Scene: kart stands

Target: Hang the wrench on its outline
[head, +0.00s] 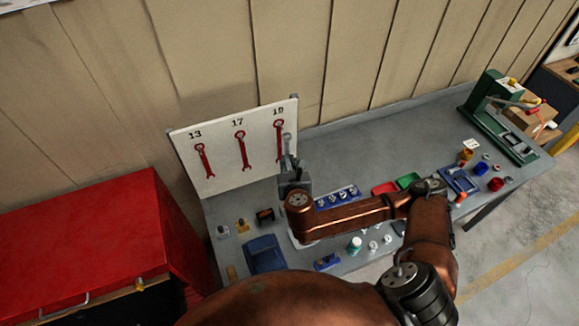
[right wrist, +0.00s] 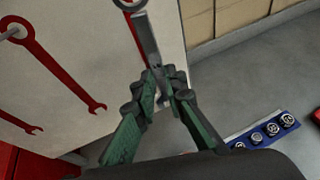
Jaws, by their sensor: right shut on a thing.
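The grey wrench (right wrist: 147,38) is in my right gripper (right wrist: 163,80), whose green-padded fingers are shut on its lower part. In the head view the wrench (head: 287,143) stands above the gripper (head: 291,166), in front of the white board (head: 218,168). The board bears red wrench outlines marked 13 (head: 204,160), 17 (head: 243,152) and what looks like 19 (head: 279,141). The wrench overlaps the rightmost outline; I cannot tell whether it touches the board. My left gripper is out of view.
A blue socket rail (head: 338,197) and red and green trays (head: 408,180) lie on the grey bench (head: 350,137). Small parts and a blue box (head: 264,254) are near its front. A red cabinet (head: 100,235) stands left; a green machine (head: 500,115) stands far right.

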